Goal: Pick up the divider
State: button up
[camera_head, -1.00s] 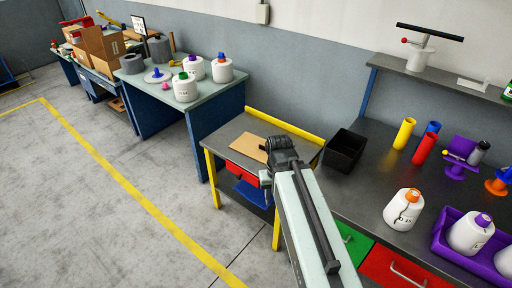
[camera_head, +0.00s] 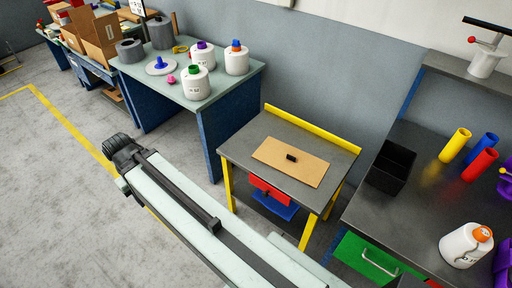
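A flat tan board with a small black block on its middle, which looks like the divider (camera_head: 275,158), lies on the small grey-topped table (camera_head: 242,138) with yellow legs. The whole board is in view and nothing covers it. My gripper (camera_head: 112,152) is at the end of my arm, over the floor to the left of the small table and well apart from the board. Its fingers are too dark and small to tell open from shut.
A blue-legged bench (camera_head: 222,95) with white bobbins stands behind left. A dark workbench (camera_head: 420,205) at right holds a black bin (camera_head: 390,167), coloured tubes and a white bobbin (camera_head: 465,245). A yellow ledge (camera_head: 315,130) edges the small table's back. Floor at left is free.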

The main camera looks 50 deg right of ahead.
aim_at(302, 166)
jog(key=z, duration=0.05)
jog(key=i, duration=1.3)
jog(key=z, duration=0.5)
jog(key=k, duration=0.8)
jog(key=z, duration=0.2)
jog(key=i, duration=0.8)
jog(key=u, duration=0.1)
